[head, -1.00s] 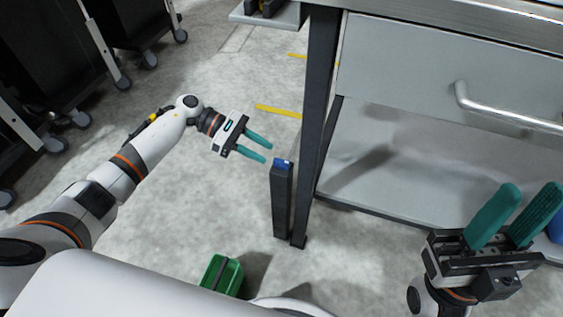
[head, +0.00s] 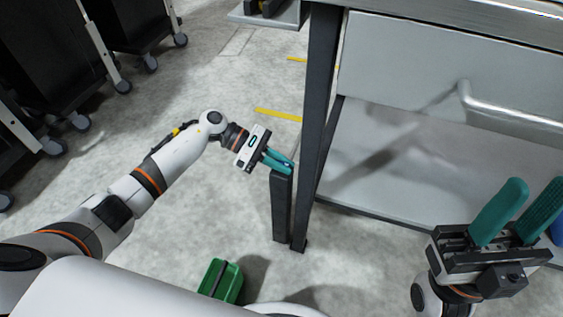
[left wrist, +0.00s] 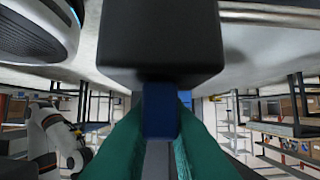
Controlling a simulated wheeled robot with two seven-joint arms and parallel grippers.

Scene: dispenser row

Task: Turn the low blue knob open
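The low blue knob (left wrist: 160,112) sits at the end of a short dark post, seen in the left wrist view as a dark block (left wrist: 160,40) and in the head view as an upright post (head: 281,210). My left gripper (head: 288,168) is at the post's top, its green fingers drawn close together. In the left wrist view the fingers (left wrist: 160,135) lie on both sides of the knob and appear to grip it. In the head view the fingers hide the knob. My right gripper (head: 533,190) is open and empty at the lower right.
A grey bench with a drawer (head: 420,75) and a dark leg (head: 318,110) stands just right of the post. A green bin (head: 228,283) is on the floor below. Black wheeled carts (head: 60,60) stand at upper left. Floor between carts and post is clear.

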